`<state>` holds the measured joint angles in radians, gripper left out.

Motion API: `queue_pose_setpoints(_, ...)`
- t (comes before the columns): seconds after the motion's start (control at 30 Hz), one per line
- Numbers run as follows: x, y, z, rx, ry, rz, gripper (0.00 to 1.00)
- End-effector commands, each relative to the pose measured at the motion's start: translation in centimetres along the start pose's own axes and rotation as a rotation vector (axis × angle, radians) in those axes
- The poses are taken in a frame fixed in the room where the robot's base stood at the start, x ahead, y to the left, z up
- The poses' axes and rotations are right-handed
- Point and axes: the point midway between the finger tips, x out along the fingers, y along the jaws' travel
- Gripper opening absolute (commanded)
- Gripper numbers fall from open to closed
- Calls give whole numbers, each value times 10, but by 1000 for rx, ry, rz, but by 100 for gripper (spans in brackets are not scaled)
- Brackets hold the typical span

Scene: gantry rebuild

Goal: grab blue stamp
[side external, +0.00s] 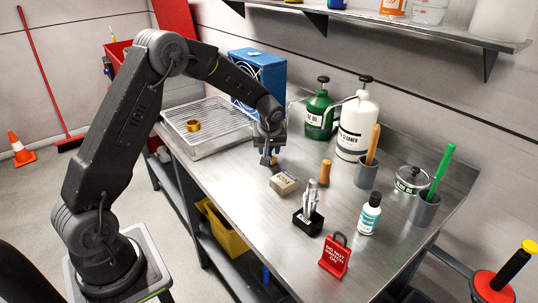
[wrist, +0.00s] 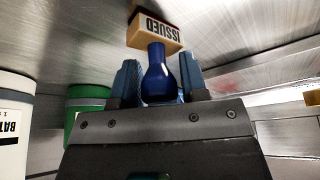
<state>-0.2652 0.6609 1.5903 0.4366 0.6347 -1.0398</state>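The blue stamp shows in the wrist view, its blue handle (wrist: 158,80) between my fingers. Its wooden base (wrist: 153,34), lettered "ISSUED", lies beyond the fingertips. My gripper (wrist: 160,82) has one blue finger on each side of the handle, very close to it; I cannot tell whether both fingers touch it. In the side external view my gripper (side external: 268,160) points down, low over the table. The stamp is mostly hidden there by the fingers, and I cannot tell whether its base rests on the table.
A tan box (side external: 284,184) is close in front of my gripper. A wooden-handled piece (side external: 325,173) stands to the right. A black holder (side external: 308,222), red sign (side external: 335,256) and small bottle (side external: 369,214) are nearer. Green (side external: 320,115) and white (side external: 357,125) bottles stand behind.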

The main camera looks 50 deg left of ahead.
Motion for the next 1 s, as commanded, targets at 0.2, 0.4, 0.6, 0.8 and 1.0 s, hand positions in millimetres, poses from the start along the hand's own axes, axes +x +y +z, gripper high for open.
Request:
queue_pose_setpoints(0.2,0,0,0,0,0,0,19)
queue_pose_setpoints(0.4,0,0,0,0,0,0,7)
queue_pose_setpoints(0.6,-2,0,-1,0,1,1,7)
queue_pose_setpoints(0.8,-16,0,-7,-1,4,2,7)
queue_pose_setpoints(1.0,-45,-14,-22,-5,3,-1,7)
